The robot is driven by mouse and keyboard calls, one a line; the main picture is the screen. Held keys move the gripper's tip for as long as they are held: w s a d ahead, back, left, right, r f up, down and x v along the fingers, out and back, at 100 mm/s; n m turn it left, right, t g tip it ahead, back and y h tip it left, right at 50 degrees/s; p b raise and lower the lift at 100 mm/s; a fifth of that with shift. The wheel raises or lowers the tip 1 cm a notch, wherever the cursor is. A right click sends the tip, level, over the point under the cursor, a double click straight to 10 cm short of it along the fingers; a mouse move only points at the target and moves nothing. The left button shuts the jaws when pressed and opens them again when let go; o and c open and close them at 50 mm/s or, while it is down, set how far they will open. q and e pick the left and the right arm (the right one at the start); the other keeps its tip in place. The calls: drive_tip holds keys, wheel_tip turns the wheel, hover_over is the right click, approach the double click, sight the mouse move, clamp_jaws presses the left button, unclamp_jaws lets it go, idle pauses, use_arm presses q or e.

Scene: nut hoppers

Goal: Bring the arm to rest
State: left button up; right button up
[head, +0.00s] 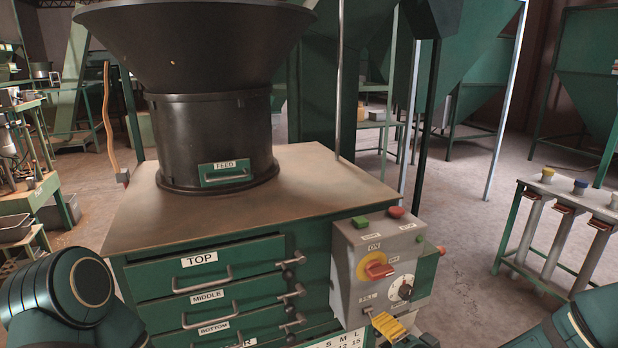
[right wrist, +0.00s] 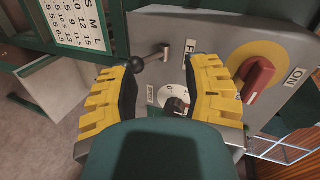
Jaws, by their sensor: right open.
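My right gripper (head: 388,326) has yellow fingers and is open in front of the lower part of the grey control box (head: 350,250). In the right wrist view the open fingers (right wrist: 165,85) stand wide apart with nothing gripped between them. The black-and-white dial (right wrist: 178,104) shows behind and between the fingers, partly covered. A lever with a black ball end (right wrist: 135,65) shows beside the left finger. I cannot tell whether either finger touches the box. My left gripper is not in view; only my left arm shows at the lower left of the head view.
The box carries a red rotary switch (head: 379,270) on a yellow plate, a green button (head: 361,223) and a red button (head: 396,212). Left of it are green labelled drawers (head: 205,280) under a black hopper (head: 210,130). A rack (head: 560,208) stands right, across open floor.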

drive_tip(key=s+a+f+n+g, duration=0.4)
drive_tip(key=s+f, duration=0.4)
drive_tip(key=f, duration=0.2)
drive_tip(key=s+a+f+n+g+h, duration=0.1)
drive_tip(key=s+a+f+n+g, duration=0.2)
drive_tip(key=s+f+n+g, duration=0.3)
drive_tip(key=s+f+g, duration=0.1)
drive_tip(key=s+f, duration=0.2)
drive_tip(key=f, duration=0.2)
drive_tip(key=shift+a+f+g, duration=0.2)
drive_tip(key=shift+a+g, duration=0.1)
drive_tip(key=shift+a, duration=0.05)
idle(1.0)
